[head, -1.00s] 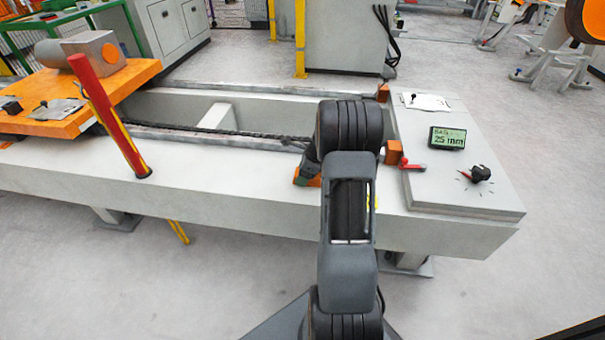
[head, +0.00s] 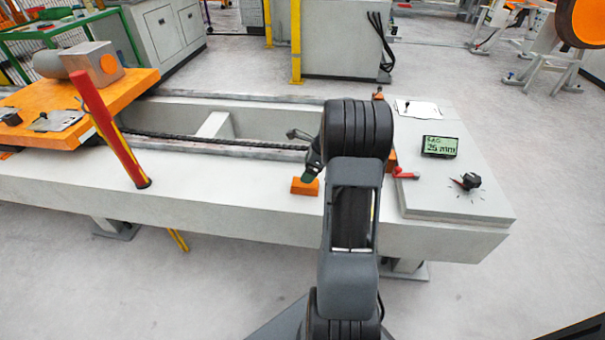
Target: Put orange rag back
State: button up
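I cannot make out a clear orange rag. A small orange block-like piece (head: 305,187) lies on the front ledge of the grey bench (head: 240,206), and I cannot tell whether it is cloth or solid. My gripper (head: 303,156) is just above and beside this piece, partly hidden behind my own wrist. Its dark tips point left and down. I see nothing held in it, but its finger gap is not clear.
A red and yellow post (head: 110,130) rises left of my arm. An orange carriage (head: 60,120) carries a grey block. A control panel (head: 455,190) with display, red lever and black knob is on the right.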

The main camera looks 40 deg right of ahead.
jog(key=s+a+r+n+g+h+p, duration=0.15)
jog(key=s+a+r+n, duration=0.35)
jog(key=a+r+n, duration=0.8)
jog(key=s+a+f+n+t+h, duration=0.1)
jog(key=s+a+n+h, duration=0.1)
jog(key=s+a+n, duration=0.9)
jog(key=n, duration=0.2)
jog(key=shift+s+a+n, duration=0.15)
jog(key=shift+s+n, duration=0.2)
jog(key=shift+n, duration=0.05)
